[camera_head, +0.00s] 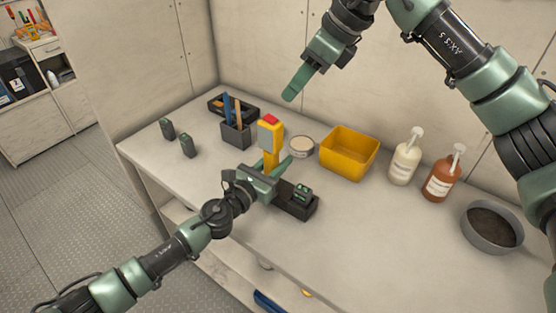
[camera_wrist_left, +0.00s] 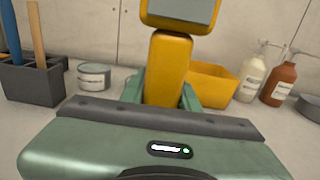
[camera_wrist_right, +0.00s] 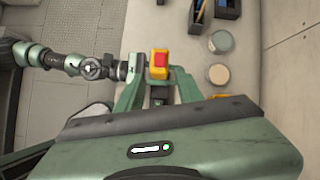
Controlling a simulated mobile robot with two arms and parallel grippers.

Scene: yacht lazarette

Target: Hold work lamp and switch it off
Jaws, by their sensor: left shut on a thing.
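The work lamp (camera_head: 270,146) is yellow and upright, with a grey face and a red button on top. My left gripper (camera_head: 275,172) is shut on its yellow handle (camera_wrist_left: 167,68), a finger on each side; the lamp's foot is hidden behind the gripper.
A black dock (camera_head: 298,207) with a battery sits beside my left gripper. Around the lamp stand a tool caddy (camera_head: 236,136), a round tin (camera_head: 301,147) and a yellow bin (camera_head: 349,153). Two pump bottles (camera_head: 405,162) and a grey bowl (camera_head: 491,228) are rightward. The front right bench is clear.

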